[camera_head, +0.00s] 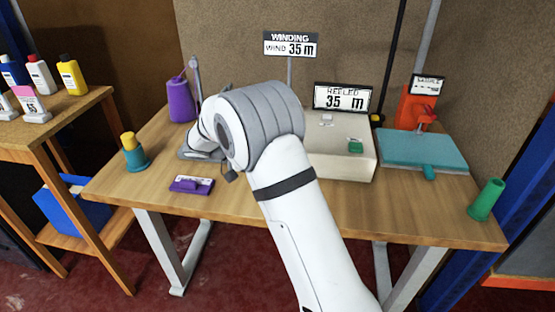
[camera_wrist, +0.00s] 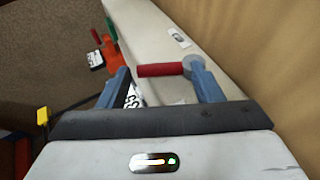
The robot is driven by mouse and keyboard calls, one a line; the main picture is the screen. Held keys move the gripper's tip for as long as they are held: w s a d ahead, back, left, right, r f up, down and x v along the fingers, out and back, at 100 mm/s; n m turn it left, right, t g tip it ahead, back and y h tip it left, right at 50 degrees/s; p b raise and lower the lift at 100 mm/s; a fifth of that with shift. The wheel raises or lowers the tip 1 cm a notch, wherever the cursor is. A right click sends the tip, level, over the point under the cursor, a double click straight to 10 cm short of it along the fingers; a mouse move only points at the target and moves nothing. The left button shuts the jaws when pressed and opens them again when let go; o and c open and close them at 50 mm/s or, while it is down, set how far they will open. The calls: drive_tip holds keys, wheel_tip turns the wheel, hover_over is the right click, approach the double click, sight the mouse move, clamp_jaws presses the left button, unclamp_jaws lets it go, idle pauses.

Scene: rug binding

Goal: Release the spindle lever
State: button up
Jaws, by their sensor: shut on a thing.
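The spindle lever, a red bar (camera_wrist: 159,70) on a round grey hub (camera_wrist: 193,64), shows in the wrist view beside the cream machine housing. In the head view, my arm hides the lever and the fingers. The cream housing (camera_head: 350,166) stands on the table with a green button (camera_head: 355,146) and a small white switch (camera_head: 326,120) on top. The display behind it (camera_head: 343,97) reads "REELED 35 m". The sign above (camera_head: 290,44) reads "WIND 35 m".
On the table (camera_head: 290,214) stand a purple spool (camera_head: 180,101), a teal cup (camera_head: 135,159), a purple block (camera_head: 191,185), a teal plate (camera_head: 424,150), an orange device (camera_head: 415,108) and a green cup (camera_head: 486,200). Bottles (camera_head: 72,75) stand on a left side shelf. The table's front right is mostly clear.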

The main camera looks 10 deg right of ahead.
drive_tip(key=shift+w+a+f+n+h, duration=0.15)
drive_tip(key=shift+a+n+h, duration=0.15)
drive_tip(key=shift+h, duration=0.4)
drive_tip(key=shift+a+f+n+h, duration=0.1)
drive_tip(key=shift+a+n+h, duration=0.15)
drive_tip(key=shift+h, duration=0.45)
drive_tip(key=o, duration=1)
drive_tip(key=shift+a, duration=0.1)
drive_tip(key=a, duration=0.5)
drive_tip(key=a+r, duration=0.1)
drive_tip(key=a, duration=0.1)
drive_tip(key=shift+s+a+r, duration=0.1)
drive_tip(key=shift+s+a, duration=0.2)
drive_tip(key=shift+a, duration=0.05)
